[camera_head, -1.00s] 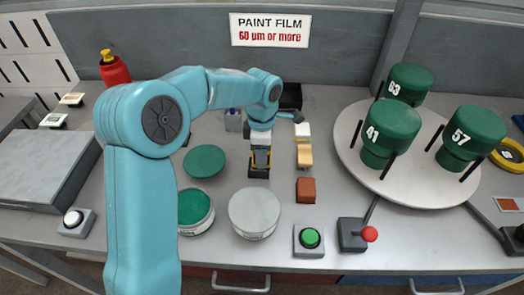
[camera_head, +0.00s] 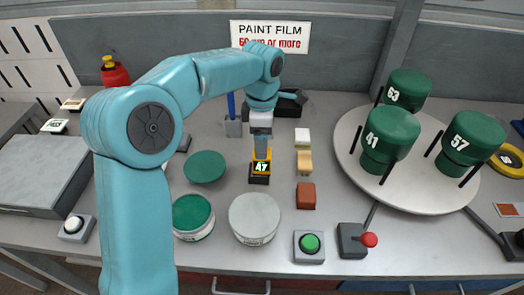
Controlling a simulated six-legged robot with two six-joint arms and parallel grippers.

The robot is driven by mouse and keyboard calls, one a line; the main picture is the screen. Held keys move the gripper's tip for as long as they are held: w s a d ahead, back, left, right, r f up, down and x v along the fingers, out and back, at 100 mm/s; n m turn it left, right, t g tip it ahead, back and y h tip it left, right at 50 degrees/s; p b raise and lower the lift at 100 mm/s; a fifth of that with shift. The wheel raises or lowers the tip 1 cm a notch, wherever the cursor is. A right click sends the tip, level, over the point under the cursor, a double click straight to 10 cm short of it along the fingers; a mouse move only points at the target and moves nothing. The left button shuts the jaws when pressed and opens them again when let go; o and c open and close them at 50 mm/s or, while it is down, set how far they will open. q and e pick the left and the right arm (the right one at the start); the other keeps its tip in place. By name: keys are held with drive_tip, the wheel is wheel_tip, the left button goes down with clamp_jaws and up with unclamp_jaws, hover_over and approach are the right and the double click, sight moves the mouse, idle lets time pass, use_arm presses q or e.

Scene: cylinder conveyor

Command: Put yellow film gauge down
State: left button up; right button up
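The yellow film gauge (camera_head: 262,166) stands upright at the middle of the bench, in or on a small black stand (camera_head: 259,180). Its lit display reads what looks like 47. My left gripper (camera_head: 261,151) points straight down directly above the gauge. Its grey fingers end at or just behind the gauge's top. I cannot tell whether they still touch it or how far apart they are. My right gripper is not in view.
A green-filled can (camera_head: 193,216), a grey-topped can (camera_head: 254,218) and a green disc (camera_head: 204,167) lie nearby. Blocks (camera_head: 306,195), a green button (camera_head: 309,243) and a red-knobbed lever (camera_head: 369,240) are to the right. A turntable (camera_head: 415,195) bears three numbered green cylinders.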

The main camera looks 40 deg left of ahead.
use_arm(q)
drive_tip(key=shift+r, duration=2.25)
